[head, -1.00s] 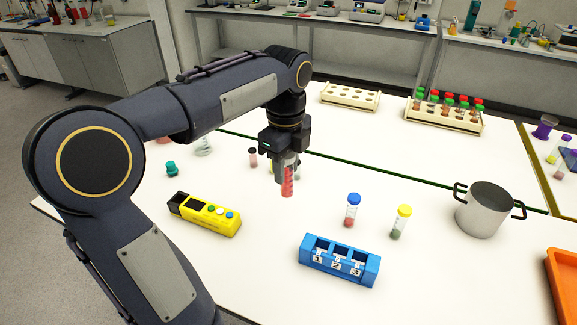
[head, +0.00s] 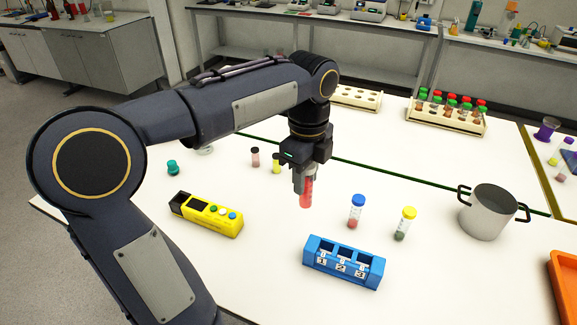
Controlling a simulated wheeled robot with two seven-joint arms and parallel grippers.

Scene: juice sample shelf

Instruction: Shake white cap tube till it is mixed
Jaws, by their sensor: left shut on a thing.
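In the head view my left gripper (head: 304,182) is shut on a tube with red content (head: 306,196). It holds the tube upright near the middle of the white table, pointing down. The tube's cap is hidden between the fingers, so its colour cannot be seen. Whether the tube's bottom is clear of the table is hard to tell. My right gripper is not in view.
A blue numbered rack (head: 343,262) stands in front, with a blue-capped tube (head: 356,211) and a yellow-capped tube (head: 405,223) behind it. A yellow device with buttons (head: 207,214) lies left. A metal pot (head: 489,211) stands right. Wooden racks (head: 446,118) are at the back.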

